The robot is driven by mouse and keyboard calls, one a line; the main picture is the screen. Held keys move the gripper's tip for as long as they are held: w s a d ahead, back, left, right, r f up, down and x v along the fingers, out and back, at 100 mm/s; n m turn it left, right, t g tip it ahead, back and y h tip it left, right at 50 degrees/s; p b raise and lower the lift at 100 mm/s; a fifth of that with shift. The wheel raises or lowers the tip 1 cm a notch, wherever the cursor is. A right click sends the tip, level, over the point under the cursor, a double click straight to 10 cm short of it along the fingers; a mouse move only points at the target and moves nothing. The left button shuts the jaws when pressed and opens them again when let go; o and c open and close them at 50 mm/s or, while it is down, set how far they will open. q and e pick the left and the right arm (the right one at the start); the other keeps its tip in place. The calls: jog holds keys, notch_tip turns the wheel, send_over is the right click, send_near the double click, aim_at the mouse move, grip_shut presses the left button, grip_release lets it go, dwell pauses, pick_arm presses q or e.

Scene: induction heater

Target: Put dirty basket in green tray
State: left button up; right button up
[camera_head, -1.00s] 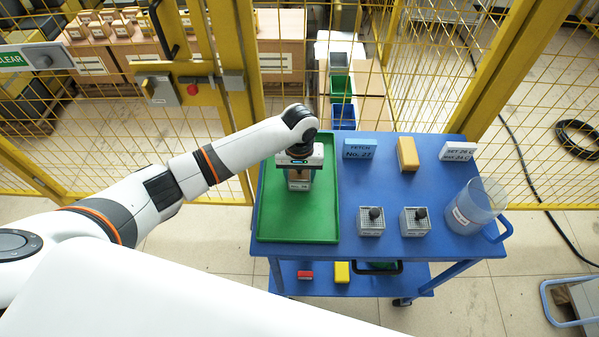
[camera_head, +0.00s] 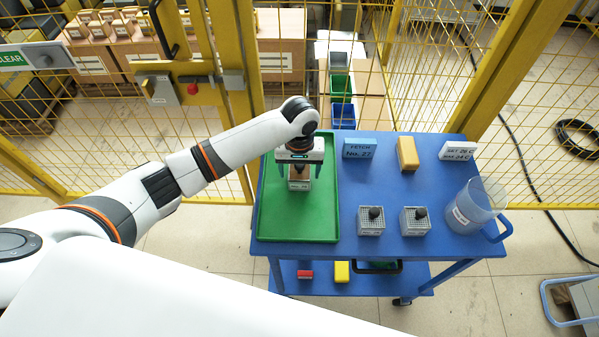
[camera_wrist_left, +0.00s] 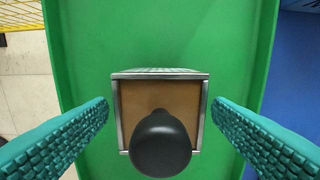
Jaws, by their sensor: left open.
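The green tray (camera_head: 299,224) lies on the left side of the blue cart top. A small basket (camera_head: 299,184) with a metal frame, a brown top and a label on its front stands in the tray. In the left wrist view the basket (camera_wrist_left: 125,110) shows a black knob (camera_wrist_left: 160,143) on top. My left gripper (camera_head: 299,190) is open around the basket. Its teal fingers (camera_wrist_left: 160,112) stand on either side, apart from the basket. Two grey mesh baskets with black knobs, one left (camera_head: 371,222) and one right (camera_head: 415,222), stand right of the tray. My right gripper is not in view.
The tray's front part is clear.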

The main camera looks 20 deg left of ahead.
pick_arm(q)
notch_tip(320, 180, up, 10)
jog(key=shift+r, duration=0.1)
dwell(0.4)
